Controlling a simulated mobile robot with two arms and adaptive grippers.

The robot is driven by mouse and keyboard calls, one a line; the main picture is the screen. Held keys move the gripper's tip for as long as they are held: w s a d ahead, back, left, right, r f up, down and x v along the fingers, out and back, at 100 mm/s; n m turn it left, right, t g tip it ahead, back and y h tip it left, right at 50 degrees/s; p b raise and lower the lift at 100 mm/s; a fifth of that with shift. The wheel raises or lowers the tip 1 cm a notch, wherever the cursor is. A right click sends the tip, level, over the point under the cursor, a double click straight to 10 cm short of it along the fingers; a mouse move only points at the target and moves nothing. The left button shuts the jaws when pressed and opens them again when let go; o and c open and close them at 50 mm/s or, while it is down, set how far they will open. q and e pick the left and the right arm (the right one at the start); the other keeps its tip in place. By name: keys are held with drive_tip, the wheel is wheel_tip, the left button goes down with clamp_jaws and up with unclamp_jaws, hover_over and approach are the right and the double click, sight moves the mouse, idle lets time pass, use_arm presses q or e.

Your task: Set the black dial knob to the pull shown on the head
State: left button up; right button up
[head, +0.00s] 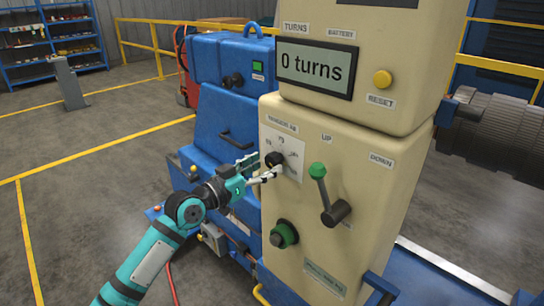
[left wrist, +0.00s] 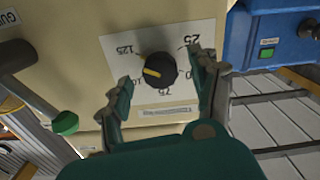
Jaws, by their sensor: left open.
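The black dial knob (head: 274,159) sits on a white scale plate (head: 291,151) on the cream machine's front. In the left wrist view the knob (left wrist: 159,69) has a yellow mark on its left part, pointing left. The readable scale numbers there include 125, 25 and 75; others are covered. My left gripper (head: 266,167) is open in front of the plate, its fingers on either side of the knob in the left wrist view (left wrist: 163,75). I cannot tell whether they touch it. The display (head: 315,67) on the machine's head reads "0 turns". My right gripper is not in view.
A green-tipped lever (head: 318,172) stands right of the dial, with a green knob (head: 284,234) below. A yellow reset button (head: 382,78) is on the head. A blue machine (head: 218,90) stands behind on the left. Open floor lies left.

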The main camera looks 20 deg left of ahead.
sight(270, 164)
use_arm(q)
drive_tip(key=shift+x, duration=1.7)
drive_tip(key=c, duration=1.2)
